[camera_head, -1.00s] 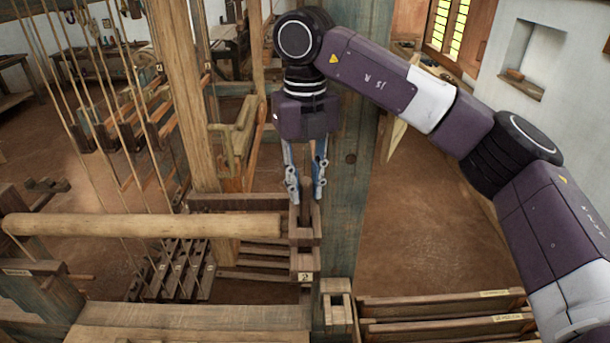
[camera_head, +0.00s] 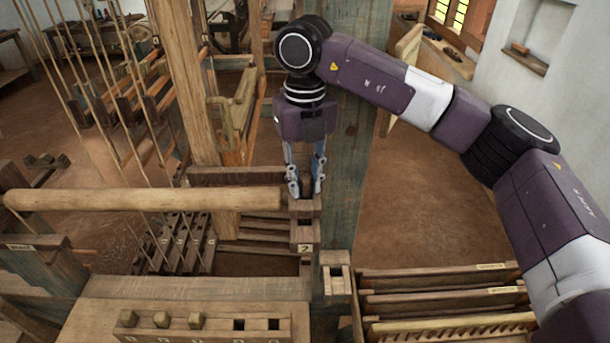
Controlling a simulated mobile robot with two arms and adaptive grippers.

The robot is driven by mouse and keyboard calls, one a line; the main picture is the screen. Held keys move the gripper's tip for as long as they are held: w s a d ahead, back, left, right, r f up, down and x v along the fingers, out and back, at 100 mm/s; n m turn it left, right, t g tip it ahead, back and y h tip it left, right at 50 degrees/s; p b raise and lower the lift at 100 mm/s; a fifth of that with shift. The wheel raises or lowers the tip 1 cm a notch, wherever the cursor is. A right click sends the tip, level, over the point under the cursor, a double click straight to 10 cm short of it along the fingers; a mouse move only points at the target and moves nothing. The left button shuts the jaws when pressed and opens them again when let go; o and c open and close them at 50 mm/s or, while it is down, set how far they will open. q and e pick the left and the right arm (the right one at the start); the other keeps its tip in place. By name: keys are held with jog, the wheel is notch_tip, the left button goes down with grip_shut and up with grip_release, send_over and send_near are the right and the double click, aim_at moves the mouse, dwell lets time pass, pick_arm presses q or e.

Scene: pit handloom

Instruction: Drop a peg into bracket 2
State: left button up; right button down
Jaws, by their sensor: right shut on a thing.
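My right gripper (camera_head: 306,190) comes down from above, just over the wooden bracket 2 (camera_head: 304,235), which carries a small "2" label. It is shut on a dark wooden peg (camera_head: 306,182) that shows only as a narrow strip between the fingers. The fingertips are at the bracket's upper end. The peg's lower end is hidden, so I cannot tell whether it is inside the bracket. My left gripper is not in view.
A thick round beam (camera_head: 145,199) ends just left of the bracket. A blue-green post (camera_head: 346,200) stands right behind it. Slatted racks (camera_head: 440,300) stand at lower right.

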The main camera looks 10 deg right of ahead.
dwell(0.4)
jog(key=c, duration=1.6)
grip_release()
notch_tip(320, 180, up, 12)
